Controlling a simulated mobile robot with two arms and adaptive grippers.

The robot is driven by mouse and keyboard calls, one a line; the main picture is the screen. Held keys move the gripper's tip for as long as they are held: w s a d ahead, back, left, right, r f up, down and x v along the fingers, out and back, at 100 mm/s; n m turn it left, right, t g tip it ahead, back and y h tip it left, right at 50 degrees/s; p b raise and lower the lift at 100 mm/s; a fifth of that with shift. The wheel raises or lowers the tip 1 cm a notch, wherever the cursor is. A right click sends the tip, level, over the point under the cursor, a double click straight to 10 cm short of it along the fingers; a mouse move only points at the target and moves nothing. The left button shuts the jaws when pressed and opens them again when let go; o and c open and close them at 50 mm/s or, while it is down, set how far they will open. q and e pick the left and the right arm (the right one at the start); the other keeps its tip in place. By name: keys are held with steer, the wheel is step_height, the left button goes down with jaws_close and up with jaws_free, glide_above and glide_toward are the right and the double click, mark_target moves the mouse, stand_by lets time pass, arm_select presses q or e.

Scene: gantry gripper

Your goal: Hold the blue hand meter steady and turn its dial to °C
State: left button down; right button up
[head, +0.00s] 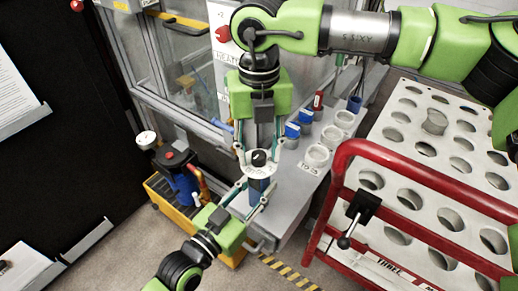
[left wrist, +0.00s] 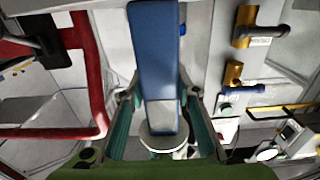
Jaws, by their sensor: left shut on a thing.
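The blue hand meter (head: 258,188) is held up in the air, with its round white dial face and black knob (head: 258,158) at the upper end. My left gripper (head: 247,197) comes from below and is shut on the meter's body. The left wrist view shows the long blue meter (left wrist: 155,50) between the fingers, with a white disc at its lower end. My right gripper (head: 258,152) points down from above, its fingers spread either side of the dial. They look open; I cannot tell whether they touch it. The dial markings are too small to read.
A grey bench (head: 296,180) with several round cups and blue-topped items lies behind to the right. A red tubular rail (head: 410,170) and a white rack with holes (head: 400,122) stand at right. A yellow crate (head: 165,203) with a blue pump stands on the floor at left.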

steer(key=shift+f, duration=0.15)
jaws_close()
steer(key=shift+n, duration=0.4)
steer(key=n, duration=0.3)
steer(key=shift+n, duration=0.4)
steer(key=n, duration=0.4)
steer(key=shift+n, duration=0.3)
steer(key=n, duration=0.4)
steer(key=shift+d+n, duration=0.1)
steer(key=shift+n, duration=2.1)
